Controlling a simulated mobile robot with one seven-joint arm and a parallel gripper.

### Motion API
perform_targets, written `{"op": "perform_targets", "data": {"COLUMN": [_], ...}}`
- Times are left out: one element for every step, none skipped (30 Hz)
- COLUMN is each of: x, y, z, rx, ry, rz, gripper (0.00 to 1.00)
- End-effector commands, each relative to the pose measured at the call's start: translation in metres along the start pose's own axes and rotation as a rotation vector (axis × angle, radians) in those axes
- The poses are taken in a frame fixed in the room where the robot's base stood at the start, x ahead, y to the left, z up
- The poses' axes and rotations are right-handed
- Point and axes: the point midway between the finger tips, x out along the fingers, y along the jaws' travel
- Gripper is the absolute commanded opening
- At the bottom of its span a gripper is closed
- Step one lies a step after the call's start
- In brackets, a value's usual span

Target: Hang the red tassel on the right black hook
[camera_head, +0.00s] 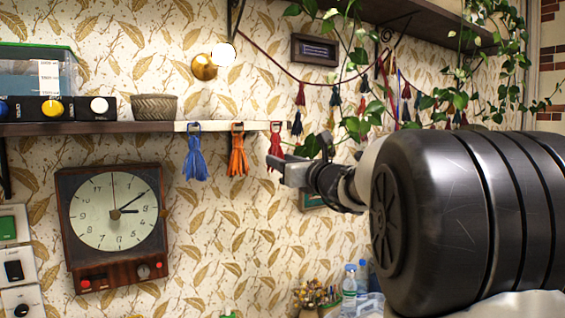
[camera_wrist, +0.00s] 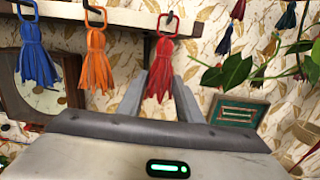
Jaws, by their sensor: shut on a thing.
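The red tassel (camera_head: 275,146) hangs upright by its red ring below the right end of the shelf's white strip. It also shows in the wrist view (camera_wrist: 160,75), between the two grey fingers of my gripper (camera_wrist: 159,92). My gripper (camera_head: 284,168) is shut on the tassel's strands. The tassel's ring is up against the strip's front edge, where the right black hook is; I cannot tell whether the ring is around the hook. A blue tassel (camera_head: 195,160) and an orange tassel (camera_head: 237,155) hang by their rings to the left.
The dark shelf (camera_head: 95,129) bears a woven bowl (camera_head: 155,107) and a knobbed box (camera_head: 52,108). A clock (camera_head: 115,215) is on the wall below. Leafy vines (camera_head: 358,125) and a garland of small tassels hang at the right. Bottles (camera_head: 349,285) stand below.

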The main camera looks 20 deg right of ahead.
Motion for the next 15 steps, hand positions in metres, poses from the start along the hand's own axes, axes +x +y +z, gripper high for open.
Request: {"op": "perform_targets", "data": {"x": [0.0000, 0.0000, 0.0000, 0.0000, 0.0000, -0.0001, -0.0001, -0.0001, -0.0001, -0.0001, -0.0001, -0.0001, -0.0001, -0.0001, -0.0001], "y": [0.0000, 0.0000, 0.0000, 0.0000, 0.0000, 0.0000, 0.0000, 0.0000, 0.0000, 0.0000, 0.0000, 0.0001, 0.0001, 0.0000, 0.0000], "z": [0.0003, 0.0003, 0.0004, 0.0004, 0.0004, 0.0004, 0.0004, 0.0004, 0.0004, 0.0004, 0.0004, 0.0004, 0.0005, 0.0005, 0.0004], "rx": [0.000, 0.000, 0.000, 0.000, 0.000, 0.000, 0.000, 0.000, 0.000, 0.000, 0.000, 0.000, 0.000, 0.000, 0.000], "ry": [0.000, 0.000, 0.000, 0.000, 0.000, 0.000, -0.001, -0.001, -0.001, -0.001, -0.001, -0.001, -0.001, -0.001, -0.001], "rz": [0.000, 0.000, 0.000, 0.000, 0.000, 0.000, 0.000, 0.000, 0.000, 0.000, 0.000, 0.000, 0.000, 0.000, 0.000], "gripper": [0.11, 0.11, 0.11, 0.11, 0.11, 0.11, 0.11, 0.11, 0.11, 0.11, 0.11, 0.34, 0.39, 0.44, 0.51]}}
